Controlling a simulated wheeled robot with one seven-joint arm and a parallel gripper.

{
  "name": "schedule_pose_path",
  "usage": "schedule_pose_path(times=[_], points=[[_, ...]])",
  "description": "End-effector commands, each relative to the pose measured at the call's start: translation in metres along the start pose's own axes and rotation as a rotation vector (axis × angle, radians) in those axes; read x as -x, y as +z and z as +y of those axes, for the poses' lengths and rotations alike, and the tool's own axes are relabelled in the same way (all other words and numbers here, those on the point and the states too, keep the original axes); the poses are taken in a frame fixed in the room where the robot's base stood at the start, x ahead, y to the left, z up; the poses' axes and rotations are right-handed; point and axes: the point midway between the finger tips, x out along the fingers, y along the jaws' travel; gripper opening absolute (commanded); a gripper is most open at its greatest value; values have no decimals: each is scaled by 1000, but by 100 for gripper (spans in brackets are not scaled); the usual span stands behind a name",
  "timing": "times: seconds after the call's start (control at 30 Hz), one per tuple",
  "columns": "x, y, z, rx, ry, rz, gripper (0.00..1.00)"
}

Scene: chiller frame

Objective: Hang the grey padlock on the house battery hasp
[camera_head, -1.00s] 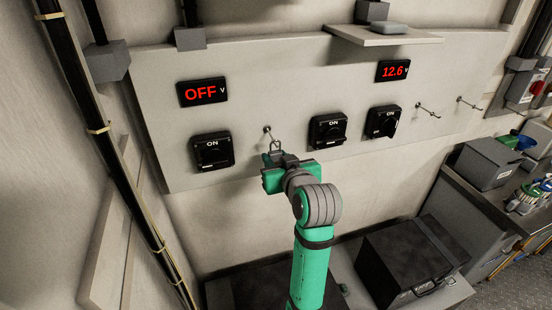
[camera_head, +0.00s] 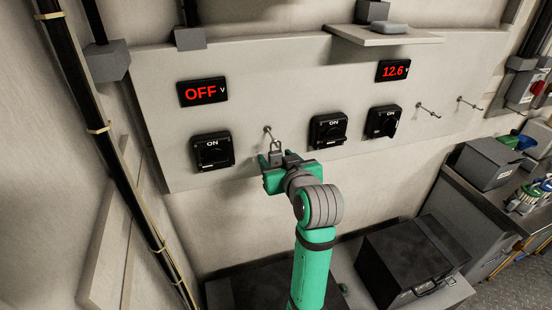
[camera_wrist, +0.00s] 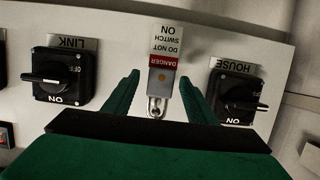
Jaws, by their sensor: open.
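A grey padlock (camera_head: 277,147) hangs by its shackle from a hook on the panel between two rotary switches. In the wrist view the labelled lock (camera_wrist: 163,65) appears upside down, with a red DANGER band and a metal shackle beyond the palm edge. My gripper (camera_head: 273,160) is open at the lock; in the wrist view its green fingers (camera_wrist: 160,80) stand either side of it with gaps. The house battery switch (camera_head: 212,151), labelled HOUSE in the wrist view (camera_wrist: 238,98), is left of my gripper in the head view. Its hasp is too small to tell apart.
The LINK switch (camera_head: 328,130) is right of the hook, with another switch (camera_head: 382,121) beyond. Two empty hooks (camera_head: 428,110) stick out farther right. A shelf (camera_head: 385,36) juts above. A black box (camera_head: 413,260) stands below right. One display (camera_head: 203,91) reads OFF.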

Motion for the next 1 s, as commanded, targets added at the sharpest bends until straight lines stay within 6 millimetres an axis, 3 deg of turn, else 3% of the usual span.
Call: schedule_pose_path(times=[0.4,0.6,0.87,1.0], points=[[72,0,3,0,6,3,51],[97,0,3,-1,5,2,51],[103,2,0,-3,1,0,51],[95,20,-2,-34,5,3,51]])
